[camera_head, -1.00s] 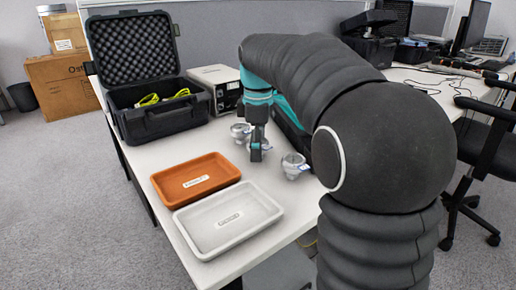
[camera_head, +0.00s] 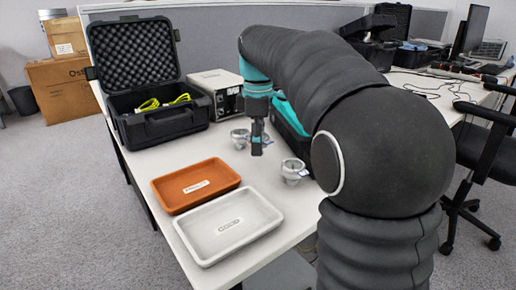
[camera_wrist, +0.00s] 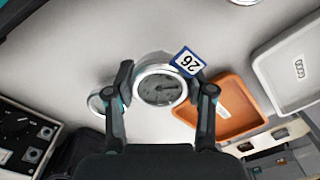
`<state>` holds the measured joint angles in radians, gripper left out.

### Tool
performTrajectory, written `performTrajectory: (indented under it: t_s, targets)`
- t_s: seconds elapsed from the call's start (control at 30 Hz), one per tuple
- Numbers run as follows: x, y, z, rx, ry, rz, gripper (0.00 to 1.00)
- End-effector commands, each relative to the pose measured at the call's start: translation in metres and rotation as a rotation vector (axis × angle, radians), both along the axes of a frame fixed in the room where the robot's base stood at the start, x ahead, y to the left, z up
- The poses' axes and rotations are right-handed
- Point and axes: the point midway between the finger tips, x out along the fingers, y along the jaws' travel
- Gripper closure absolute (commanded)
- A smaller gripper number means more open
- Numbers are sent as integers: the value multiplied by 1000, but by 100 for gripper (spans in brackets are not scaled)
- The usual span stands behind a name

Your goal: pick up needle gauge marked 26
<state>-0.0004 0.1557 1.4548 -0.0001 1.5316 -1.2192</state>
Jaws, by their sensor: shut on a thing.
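The needle gauge marked 26 (camera_wrist: 162,92) shows in the wrist view as a round grey dial with a silver rim and a blue-edged tag (camera_wrist: 187,62) reading 26. My gripper (camera_wrist: 165,84) has one finger on each side of it and is shut on it. In the head view my gripper (camera_head: 257,146) points down over the white table, and its fingers and wrist mostly hide the held gauge. Another silver gauge (camera_head: 240,138) stands just left of the gripper, and one more (camera_head: 293,171) stands to its front right.
An orange tray (camera_head: 165,195) and a white tray (camera_head: 190,238) lie at the front left of the table (camera_head: 165,150). An open black case (camera_head: 160,123) and a grey instrument box (camera_head: 228,98) stand behind. A dark and teal case is right of the gripper.

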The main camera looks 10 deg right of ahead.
Motion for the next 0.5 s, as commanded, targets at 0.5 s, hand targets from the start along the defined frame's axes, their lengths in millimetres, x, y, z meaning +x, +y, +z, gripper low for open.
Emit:
performTrajectory:
  t_s: [0.5]
  targets:
    - [1,0,77,0,-2,0,87]
